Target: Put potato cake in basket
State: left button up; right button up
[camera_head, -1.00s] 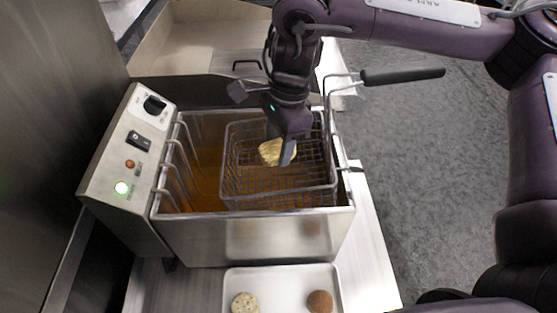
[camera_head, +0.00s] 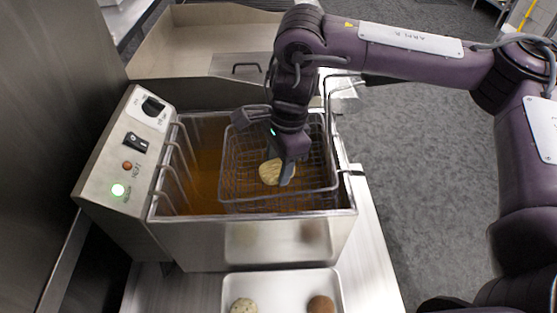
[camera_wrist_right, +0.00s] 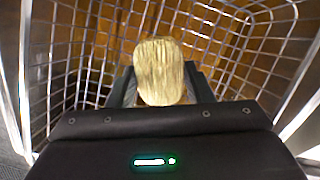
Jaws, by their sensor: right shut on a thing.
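The potato cake (camera_head: 272,172) is a pale yellow, ridged oval inside the wire basket (camera_head: 235,190) in the head view. My right gripper (camera_head: 284,176) reaches down into the basket and is shut on the potato cake. In the right wrist view the potato cake (camera_wrist_right: 160,72) sits between the two fingers of the right gripper (camera_wrist_right: 163,88), with the basket's wire mesh (camera_wrist_right: 100,30) around and beyond it. I cannot tell whether the cake touches the basket floor. My left gripper is not in view.
The basket sits in a steel fryer (camera_head: 190,240) with brown oil (camera_head: 200,195). A control panel (camera_head: 130,150) with a lit green light is at its left. A tray (camera_head: 275,290) with a pale patty (camera_head: 243,306) and a brown patty (camera_head: 320,304) lies in front.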

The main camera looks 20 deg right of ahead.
jog(key=o, duration=1)
jog(key=shift+f, duration=0.1)
notch_tip(320, 180, up, 13)
jog(key=d+p, duration=0.1)
jog(key=p, duration=0.2)
jog(key=shift+d, duration=0.4)
jog(key=shift+w, duration=0.1)
